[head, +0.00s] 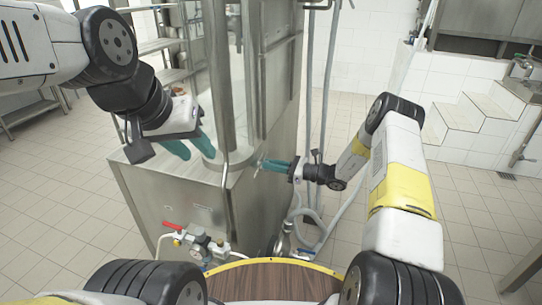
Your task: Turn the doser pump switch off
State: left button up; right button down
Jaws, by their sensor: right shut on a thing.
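The steel cup filler (165,205) stands in front of me. My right gripper (264,165) reaches in from the right to the machine's right corner. Its teal fingers are shut on a small metal part there, which appears to be the doser pump switch (257,169). The fingers mostly hide it, so its position cannot be told. My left gripper (190,148) is above the machine's top at the left, beside the upright cylinder. Its two teal fingers are apart and nothing shows between them.
A red-handled valve with a gauge (202,242) sits low on the machine's front. Pipes and hoses (310,215) run down its right side. A round wooden top (270,280) is just before me. Tiled floor (490,215) is open to the right, below white tiled steps (465,125).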

jog(key=shift+n, duration=0.3)
jog(key=n, duration=0.8)
jog(key=shift+s+a+f+n, duration=0.1)
jog(key=shift+s+f+n, duration=0.1)
jog(key=shift+s+n, duration=0.2)
jog(key=n, duration=0.4)
jog(key=shift+s+f+n, duration=0.1)
jog(key=shift+f+n, duration=0.1)
jog(key=shift+n, duration=0.1)
jog(key=shift+f+n, duration=0.15)
jog(key=shift+n, duration=0.8)
jog(key=shift+f+n, duration=0.1)
jog(key=shift+n, duration=0.85)
jog(key=c, duration=1.5)
grip_release()
